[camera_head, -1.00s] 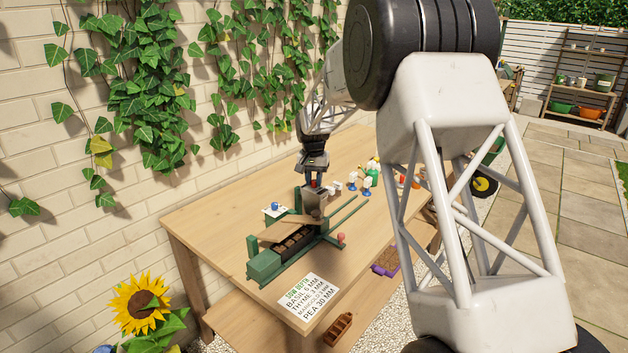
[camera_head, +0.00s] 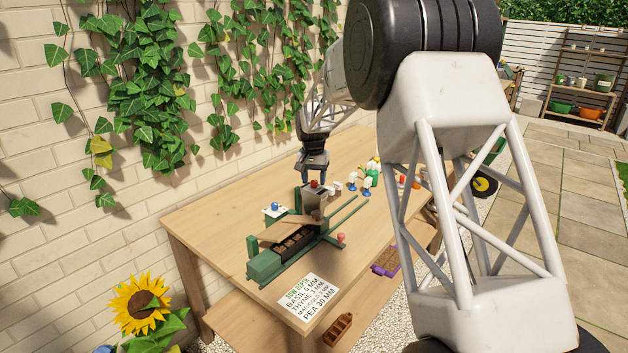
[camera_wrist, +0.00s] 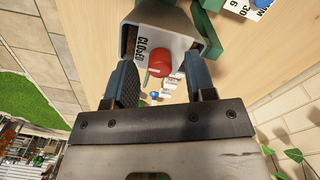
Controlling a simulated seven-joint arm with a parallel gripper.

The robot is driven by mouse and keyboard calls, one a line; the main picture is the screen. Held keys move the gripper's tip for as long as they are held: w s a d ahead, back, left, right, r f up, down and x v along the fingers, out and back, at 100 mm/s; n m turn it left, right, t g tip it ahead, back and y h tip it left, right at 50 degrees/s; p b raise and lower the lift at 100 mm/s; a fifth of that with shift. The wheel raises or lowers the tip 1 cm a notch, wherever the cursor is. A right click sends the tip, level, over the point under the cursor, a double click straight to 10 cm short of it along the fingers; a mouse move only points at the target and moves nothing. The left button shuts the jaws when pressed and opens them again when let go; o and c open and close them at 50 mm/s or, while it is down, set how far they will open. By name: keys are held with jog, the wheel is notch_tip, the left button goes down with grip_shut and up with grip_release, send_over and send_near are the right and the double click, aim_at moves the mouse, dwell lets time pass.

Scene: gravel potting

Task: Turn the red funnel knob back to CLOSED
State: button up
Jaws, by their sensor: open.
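The red knob (camera_head: 314,182) sits on top of the grey funnel (camera_head: 313,201) over the green rig. In the wrist view the knob (camera_wrist: 159,61) appears between my two fingers, with the funnel (camera_wrist: 170,17) behind it. A label reading CLOSED (camera_wrist: 140,48) is beside the knob, and a thin pale-green piece shows near the knob's lower left. I cannot tell for sure which way the knob is set. My gripper (camera_head: 314,172) is just above the knob. In the wrist view my gripper (camera_wrist: 159,67) is open, fingers apart on both sides, holding nothing.
The green rig (camera_head: 265,264) holds a dark tray (camera_head: 296,242) with several cells. A printed sow-depth card (camera_head: 309,293) lies in front. Small white and blue items (camera_head: 352,183) stand behind to the right. The wooden table (camera_head: 215,225) is clear at left.

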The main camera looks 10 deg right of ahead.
aim_at(314, 181)
jog(key=shift+a+r, duration=0.1)
jog(key=shift+r, duration=3.55)
jog(key=shift+s+r, duration=0.2)
jog(key=shift+s, duration=0.1)
jog(key=s+d+r+n, duration=0.1)
jog(key=s+d+r, duration=0.15)
jog(key=s, duration=0.65)
jog(key=s+d+r+t, duration=0.1)
jog(key=s+r, duration=0.3)
jog(key=s, duration=0.5)
jog(key=s+d+r+n, duration=0.1)
jog(key=s+d+r, duration=0.15)
jog(key=s, duration=0.65)
jog(key=s+d+f+t, duration=0.1)
jog(key=s+f, duration=0.2)
jog(key=s, duration=1.3)
jog(key=s+d+f+n, duration=0.1)
jog(key=s+f, duration=0.2)
jog(key=s, duration=1.3)
jog(key=shift+s+f+n+t, duration=0.2)
jog(key=shift+s+n+t, duration=0.1)
jog(key=shift+t, duration=0.1)
jog(key=shift+d, duration=0.1)
